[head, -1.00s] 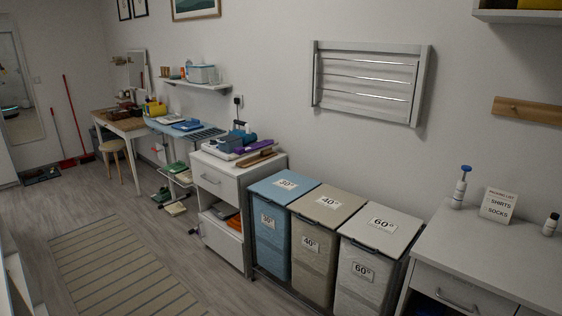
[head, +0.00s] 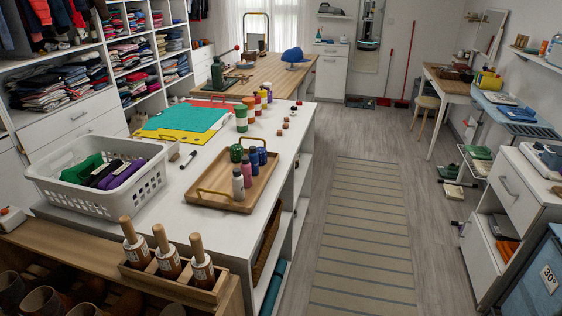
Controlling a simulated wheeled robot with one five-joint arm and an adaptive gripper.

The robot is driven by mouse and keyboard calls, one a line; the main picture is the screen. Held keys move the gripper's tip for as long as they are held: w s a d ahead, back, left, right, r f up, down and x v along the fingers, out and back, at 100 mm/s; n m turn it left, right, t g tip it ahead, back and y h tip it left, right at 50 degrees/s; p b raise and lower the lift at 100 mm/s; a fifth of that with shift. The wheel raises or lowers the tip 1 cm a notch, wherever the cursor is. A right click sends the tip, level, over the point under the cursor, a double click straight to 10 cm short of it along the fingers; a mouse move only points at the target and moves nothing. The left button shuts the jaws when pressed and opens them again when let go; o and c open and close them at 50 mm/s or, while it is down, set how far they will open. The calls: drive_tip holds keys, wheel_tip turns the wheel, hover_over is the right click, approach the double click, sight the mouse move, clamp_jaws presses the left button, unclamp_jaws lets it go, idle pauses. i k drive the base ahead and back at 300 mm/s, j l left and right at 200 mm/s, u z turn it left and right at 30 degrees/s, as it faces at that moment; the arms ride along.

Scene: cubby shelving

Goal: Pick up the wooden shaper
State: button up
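I cannot say for sure which thing is the wooden shaper. In the head view, several wooden-handled pieces (head: 166,251) with dark brown, labelled bodies stand upright in a wooden holder (head: 172,286) at the bottom left. Rounded brown shapes (head: 42,302) lie in the shelf at the lower left corner, partly cut off. A small brown piece (head: 557,190) shows at the right edge on the white drawer cabinet (head: 512,185), mostly out of frame. My gripper is not in view.
A white worktable (head: 190,195) holds a white basket (head: 95,180) of folded cloth and a wooden tray (head: 222,190) with small bottles. A wooden table (head: 270,72) stands behind. A striped rug (head: 362,230) lies in the clear aisle right of the worktable.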

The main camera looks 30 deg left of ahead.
sight(201, 265)
drive_tip(key=i+j+u, duration=0.2)
drive_tip(key=i+u, duration=0.25)
drive_tip(key=i+j+u, duration=0.1)
drive_tip(key=i+u, duration=0.8)
drive_tip(key=i+l+u, duration=0.1)
drive_tip(key=u, duration=4.9)
drive_tip(key=k+l, duration=0.05)
